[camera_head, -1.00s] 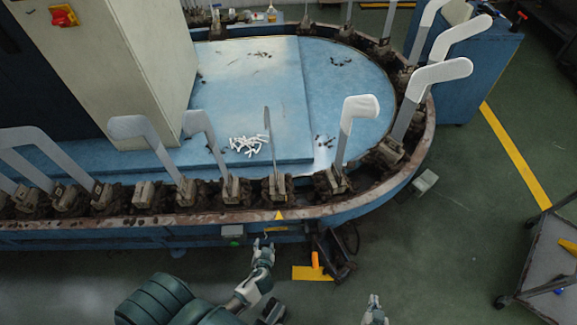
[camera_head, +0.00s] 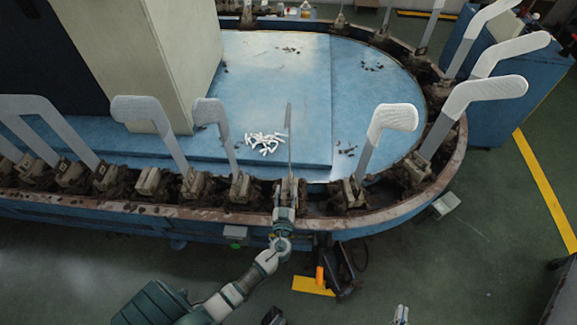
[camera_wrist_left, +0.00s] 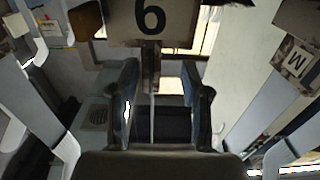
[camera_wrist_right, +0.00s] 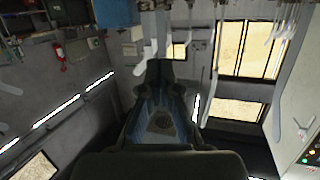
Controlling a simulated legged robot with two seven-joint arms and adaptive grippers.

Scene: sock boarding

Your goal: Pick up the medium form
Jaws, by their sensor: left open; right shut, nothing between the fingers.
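A thin grey form (camera_head: 289,130) stands edge-on to me at the near side of the oval line. My left gripper (camera_head: 285,207) is at its foot, in front of its holder. In the left wrist view the open fingers (camera_wrist_left: 160,75) stand on either side of a thin upright edge, with a plate marked 6 (camera_wrist_left: 151,18) just beyond. A plate marked M (camera_wrist_left: 296,62) shows to the right. I cannot tell whether the fingers touch the form. My right gripper (camera_head: 401,316) is low at the bottom edge, and shut and empty in the right wrist view (camera_wrist_right: 163,75).
Other forms stand on both sides: a grey one (camera_head: 222,120) to the left and a white-topped one (camera_head: 388,125) to the right. White bits (camera_head: 265,142) lie on the blue platform (camera_head: 310,60). The rusty rim (camera_head: 110,205) runs in front.

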